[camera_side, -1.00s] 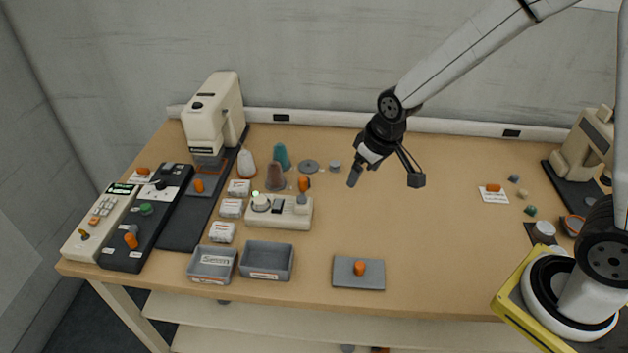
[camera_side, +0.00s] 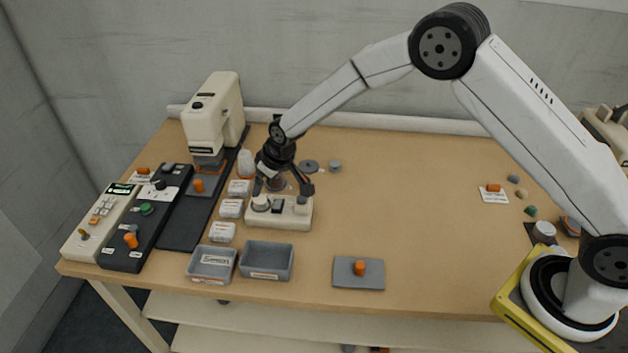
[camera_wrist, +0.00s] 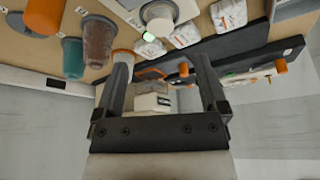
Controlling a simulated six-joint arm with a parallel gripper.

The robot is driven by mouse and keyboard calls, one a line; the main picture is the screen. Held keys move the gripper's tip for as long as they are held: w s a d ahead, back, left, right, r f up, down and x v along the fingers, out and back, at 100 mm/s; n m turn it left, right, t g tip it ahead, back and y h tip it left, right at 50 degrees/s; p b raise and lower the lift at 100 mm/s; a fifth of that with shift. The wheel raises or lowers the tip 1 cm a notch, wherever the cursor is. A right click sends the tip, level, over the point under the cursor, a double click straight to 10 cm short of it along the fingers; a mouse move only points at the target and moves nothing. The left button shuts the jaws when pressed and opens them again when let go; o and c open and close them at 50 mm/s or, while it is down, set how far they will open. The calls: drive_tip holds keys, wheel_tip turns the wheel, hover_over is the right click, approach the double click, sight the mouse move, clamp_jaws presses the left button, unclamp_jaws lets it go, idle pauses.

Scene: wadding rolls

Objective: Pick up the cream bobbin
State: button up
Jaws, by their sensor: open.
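The cream bobbin (camera_side: 246,164) stands upright on the table beside the dark mat, left of my gripper in the side view. In the wrist view a pale, reddish-rimmed piece (camera_wrist: 125,56) shows behind the left finger and looks like this bobbin; the finger hides part of it. My gripper (camera_side: 282,188) is open and empty, above the brown bobbin (camera_side: 276,182) and the back of the small cream device. In the wrist view the gripper (camera_wrist: 161,62) has its fingers wide apart. The brown bobbin (camera_wrist: 98,40) and teal bobbin (camera_wrist: 73,58) stand left of the fingers there.
A cream machine (camera_side: 212,115) stands behind the cream bobbin. White labelled packs (camera_side: 231,208) and the cream device (camera_side: 280,212) are in front. Two grey trays (camera_side: 266,261) and a grey plate (camera_side: 345,273) lie nearer the front edge. The table's middle right is clear.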

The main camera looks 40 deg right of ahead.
sight(260, 199)
drive_tip(key=shift+x, duration=1.3)
drive_tip(key=shift+f, duration=0.15)
drive_tip(key=shift+x, duration=2.45)
clamp_jaws()
